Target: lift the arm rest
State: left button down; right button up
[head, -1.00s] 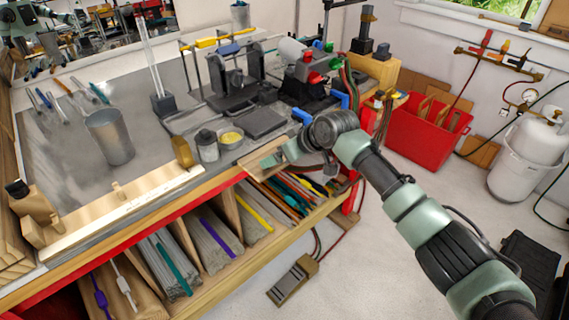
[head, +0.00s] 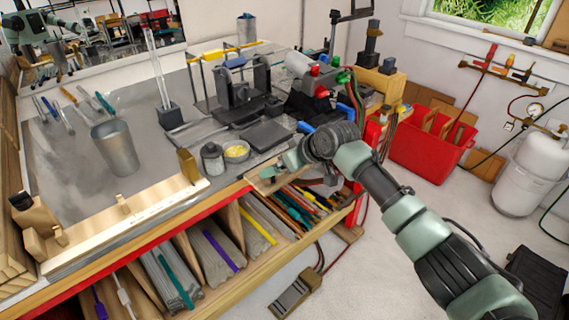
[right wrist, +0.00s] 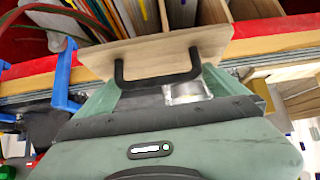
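The arm rest appears to be the pale wooden board (head: 264,181) at the front edge of the bench, beside the yellow bowl. It also shows in the right wrist view (right wrist: 150,50), with a black U-shaped bar in front of it. My right gripper (head: 288,164) is at this board, reaching in from the right. In the right wrist view its green body fills the lower part and its front end lies close against the board. My left gripper is not in view.
Shelves of rods lie below the front edge. A red bin (head: 430,140) stands on open floor at the right.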

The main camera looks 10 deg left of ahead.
jog(key=b+v, duration=0.2)
jog(key=v, duration=0.5)
jog(key=s+d+f+m, duration=0.1)
jog(key=s+d+f, duration=0.2)
jog(key=s+f, duration=0.3)
jog(key=s+d+f+m+h, duration=0.1)
jog(key=s+d+f, duration=0.2)
jog(key=s+f, duration=0.3)
jog(key=s+d+f+m, duration=0.1)
jog(key=s+d+f, duration=0.2)
jog(key=s+f, duration=0.25)
jog(key=s+d+f+m+g+h, duration=0.1)
jog(key=s+d+f+m+h, duration=0.2)
jog(key=s+d, duration=0.8)
jog(key=s+d+f+m+g+h, duration=0.1)
jog(key=s+d+f+m+h, duration=0.15)
jog(key=s+d, duration=0.8)
jog(key=s+a+f+g+b, duration=0.1)
jog(key=s+f, duration=0.1)
jog(key=f, duration=1.3)
jog(key=s+f, duration=0.2)
jog(key=f, duration=1.3)
jog(key=s+d+f+g+b, duration=0.1)
jog(key=s+d+f, duration=0.1)
jog(key=s+f, duration=1.2)
jog(key=shift+s+d+f+g, duration=0.2)
jog(key=shift+s+g, duration=0.1)
jog(key=shift+s, duration=0.6)
